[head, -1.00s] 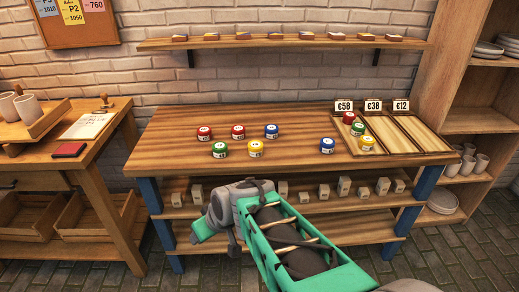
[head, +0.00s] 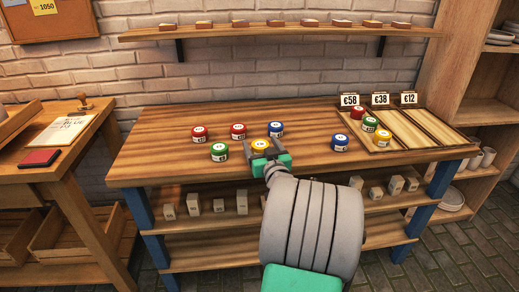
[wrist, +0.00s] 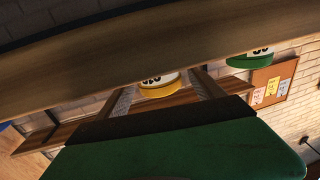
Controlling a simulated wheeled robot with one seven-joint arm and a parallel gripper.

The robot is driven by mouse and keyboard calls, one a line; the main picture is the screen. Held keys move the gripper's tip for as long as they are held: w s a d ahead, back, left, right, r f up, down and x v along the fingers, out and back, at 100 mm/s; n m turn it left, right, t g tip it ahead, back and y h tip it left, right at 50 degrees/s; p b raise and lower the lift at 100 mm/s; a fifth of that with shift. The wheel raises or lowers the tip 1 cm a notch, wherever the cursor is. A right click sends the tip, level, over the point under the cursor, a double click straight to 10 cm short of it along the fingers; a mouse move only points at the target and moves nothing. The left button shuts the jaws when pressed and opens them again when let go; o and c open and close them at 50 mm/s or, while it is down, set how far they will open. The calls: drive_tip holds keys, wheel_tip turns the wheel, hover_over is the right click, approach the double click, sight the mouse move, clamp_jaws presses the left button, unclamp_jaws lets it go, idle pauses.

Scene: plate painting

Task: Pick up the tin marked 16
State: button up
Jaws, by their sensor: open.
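Several small tins with number labels stand on the wooden table; I cannot read which one is marked 16. The yellow tin (head: 261,146) is directly beyond my open gripper (head: 265,153) in the head view. In the wrist view the yellow tin (wrist: 158,88) shows between the two fingers, its number unclear; I cannot tell whether they reach around it. A green tin (head: 219,152) stands to its left and also shows in the wrist view (wrist: 250,60). Behind are two red tins (head: 199,133) (head: 238,131) and a blue tin (head: 276,129). Another blue tin (head: 340,143) stands to the right.
A three-lane wooden tray (head: 403,129) at the table's right holds a red (head: 357,113), a green (head: 369,124) and a yellow tin (head: 382,138), with price cards behind. A wall shelf (head: 225,33) runs above. Small blocks (head: 242,202) stand on the shelf below the tabletop.

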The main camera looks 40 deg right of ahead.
drive_tip(key=shift+w, duration=0.15)
drive_tip(key=shift+c, duration=0.4)
drive_tip(key=c, duration=1.5)
